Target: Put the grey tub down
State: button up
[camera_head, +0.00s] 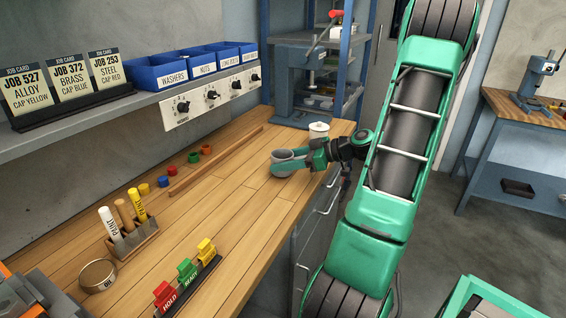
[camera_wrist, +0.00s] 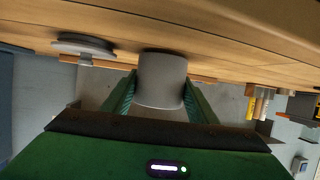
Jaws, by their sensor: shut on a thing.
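The grey tub (camera_head: 282,157) is at the right part of the wooden bench, near its front edge. My gripper (camera_head: 297,161) is shut on it, with a finger on each side. In the wrist view the tub (camera_wrist: 161,80) sits between the two green fingers of my gripper (camera_wrist: 160,97). The tub is at or just above the bench top (camera_head: 235,190); I cannot tell whether it touches. Its inside is not clear to see.
A white lidded pot (camera_head: 318,130) stands close behind the tub. A wooden strip (camera_head: 215,161) and several coloured caps (camera_head: 193,157) lie to the left. A marker holder (camera_head: 132,240) and coloured tags (camera_head: 187,270) stand nearer. Bench wood left of the tub is clear.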

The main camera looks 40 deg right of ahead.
jog(key=shift+f, duration=0.2)
jog(key=o, duration=1)
jog(key=shift+o, duration=0.2)
jog(key=shift+s+d+r, duration=0.1)
jog(key=shift+s+r, duration=0.05)
jog(key=shift+s, duration=0.1)
jog(key=v, duration=1.1)
jog(key=shift+s+d, duration=0.15)
jog(key=shift+s, duration=0.05)
jog(key=shift+s, duration=0.1)
